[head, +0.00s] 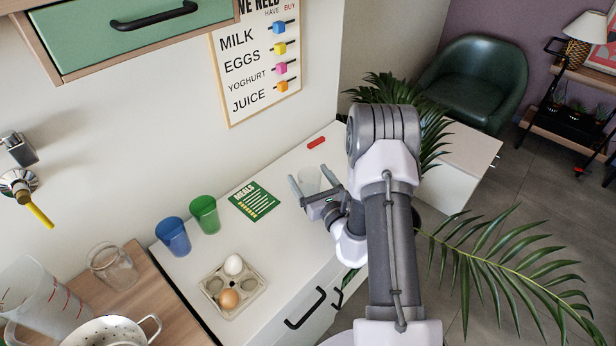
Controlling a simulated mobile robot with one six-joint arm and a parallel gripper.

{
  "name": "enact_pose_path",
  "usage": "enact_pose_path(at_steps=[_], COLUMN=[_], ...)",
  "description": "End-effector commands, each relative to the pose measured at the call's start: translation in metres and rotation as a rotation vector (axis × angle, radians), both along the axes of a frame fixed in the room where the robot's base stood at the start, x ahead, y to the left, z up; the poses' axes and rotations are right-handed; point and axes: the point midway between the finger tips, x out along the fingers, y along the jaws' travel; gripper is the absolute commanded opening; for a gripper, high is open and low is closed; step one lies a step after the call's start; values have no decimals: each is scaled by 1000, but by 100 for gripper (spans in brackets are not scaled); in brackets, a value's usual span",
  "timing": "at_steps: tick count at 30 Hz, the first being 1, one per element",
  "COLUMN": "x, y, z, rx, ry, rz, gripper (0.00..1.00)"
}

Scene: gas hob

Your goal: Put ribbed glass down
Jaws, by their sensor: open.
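A clear glass (309,177), which looks to be the ribbed glass, is at the far part of the white counter (278,262). It is faint against the white surface and I cannot make out its ribs. My gripper (311,181) is open, with one finger on each side of the glass. The glass seems to stand upright on the counter, but its base is partly hidden by my gripper, so contact is hard to tell.
A green booklet (254,201), a green cup (205,214), a blue cup (173,236) and an egg tray (232,287) stand to the left. A red object (316,143) lies behind. A glass jar (112,265) and colander (110,331) are at lower left. Palm leaves (515,262) spread right.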

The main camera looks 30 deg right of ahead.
Motion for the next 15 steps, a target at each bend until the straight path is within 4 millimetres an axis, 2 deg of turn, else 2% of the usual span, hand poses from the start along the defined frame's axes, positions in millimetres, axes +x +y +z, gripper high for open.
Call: enact_pose_path(at_steps=[5,6,15], x=[0,0,0], y=[1,1,1], z=[0,0,0], rx=[0,0,0], ry=[0,0,0], rz=[-1,-1,-1], gripper=[82,79,20])
